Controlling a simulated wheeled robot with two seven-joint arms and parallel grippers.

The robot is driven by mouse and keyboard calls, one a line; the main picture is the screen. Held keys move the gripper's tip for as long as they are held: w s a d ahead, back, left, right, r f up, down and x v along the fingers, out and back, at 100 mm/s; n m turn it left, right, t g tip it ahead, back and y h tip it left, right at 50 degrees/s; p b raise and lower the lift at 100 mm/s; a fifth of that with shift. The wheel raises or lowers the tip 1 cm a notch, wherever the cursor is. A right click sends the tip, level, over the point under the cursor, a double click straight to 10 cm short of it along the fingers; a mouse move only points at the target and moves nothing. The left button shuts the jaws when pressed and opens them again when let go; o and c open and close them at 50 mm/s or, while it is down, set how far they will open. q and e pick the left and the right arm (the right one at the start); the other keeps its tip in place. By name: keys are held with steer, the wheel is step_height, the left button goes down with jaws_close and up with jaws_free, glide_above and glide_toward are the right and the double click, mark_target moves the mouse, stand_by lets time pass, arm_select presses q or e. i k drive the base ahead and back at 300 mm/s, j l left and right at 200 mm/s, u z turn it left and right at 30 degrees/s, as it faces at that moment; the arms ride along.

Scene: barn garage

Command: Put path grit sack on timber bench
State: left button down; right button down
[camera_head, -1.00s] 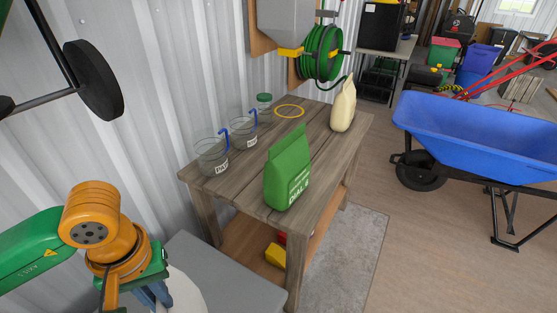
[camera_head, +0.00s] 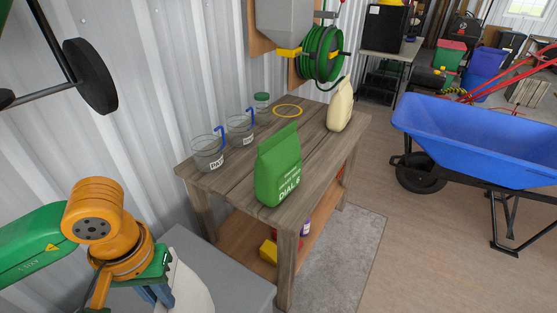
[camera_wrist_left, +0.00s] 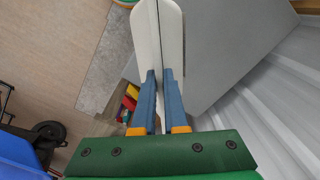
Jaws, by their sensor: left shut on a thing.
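My left gripper (camera_head: 156,294) is at the lower left of the head view, shut on a pale sack (camera_head: 192,286). The sack is cut off by the lower edge and its label is hidden. In the left wrist view my blue fingers (camera_wrist_left: 159,98) grip its narrow white edge (camera_wrist_left: 146,32). The timber bench (camera_head: 318,147) stands to the right of and beyond the gripper. On it are a green sack (camera_head: 279,168) at the near edge and a cream sack (camera_head: 340,106) at the far right. My right gripper is not in view.
A grey flat-topped surface (camera_head: 238,276) lies between the gripper and the bench. Two clear jugs (camera_head: 208,157) (camera_head: 240,131), a green-lidded jar (camera_head: 262,101) and a yellow ring (camera_head: 288,110) are on the bench. A blue wheelbarrow (camera_head: 470,132) stands right. Bare planks show mid-bench.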

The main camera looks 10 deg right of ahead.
mark_target(304, 142)
steer(key=l+u, duration=0.15)
steer(key=l, duration=1.05)
steer(key=i+l, duration=0.2)
steer(key=l, duration=0.15)
steer(key=i+l+u, duration=0.1)
steer(key=i+l, duration=0.35)
steer(key=l, duration=0.25)
steer(key=i+l+u, duration=0.1)
steer(key=l, duration=0.3)
steer(key=i+l, duration=0.15)
steer(key=l, duration=0.2)
steer(key=i+l+u, duration=0.1)
steer(key=l, duration=0.25)
steer(key=i+l, duration=0.2)
steer(key=l, duration=0.15)
steer(key=i+l+u, duration=0.1)
steer(key=l, duration=0.3)
steer(key=i+l, duration=0.15)
steer(key=l, duration=0.2)
steer(key=i+l+u, duration=0.1)
steer(key=l, duration=0.3)
